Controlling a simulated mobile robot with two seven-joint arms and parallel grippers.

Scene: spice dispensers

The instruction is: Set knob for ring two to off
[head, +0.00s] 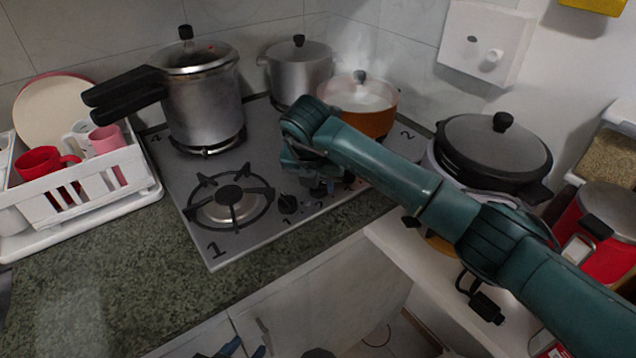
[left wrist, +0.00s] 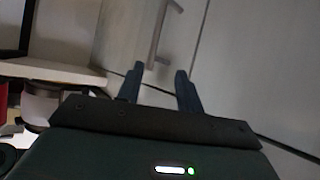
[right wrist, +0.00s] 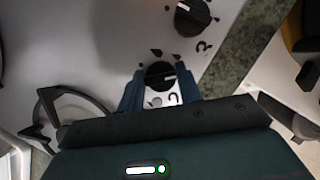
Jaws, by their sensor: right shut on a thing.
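The black knob for ring two (right wrist: 160,74) sits on the grey hob (right wrist: 120,40), with a printed 2 beside it in the right wrist view. Its white mark runs roughly sideways in that view. My right gripper (right wrist: 160,88) reaches down over the hob and is shut on this knob, one finger on each side. In the head view the right gripper (head: 318,184) covers the knob. My left gripper (left wrist: 160,78) is open and empty, low in front of the cabinet doors. Its fingers show at the bottom of the head view (head: 240,347).
Another knob (right wrist: 192,17) marked 3 is close by. Knob one (head: 288,203) is left of my right gripper. The hob carries a pressure cooker (head: 203,105), a silver pot (head: 296,75) and an orange pot (head: 372,120). A dish rack (head: 95,185) stands at the left.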

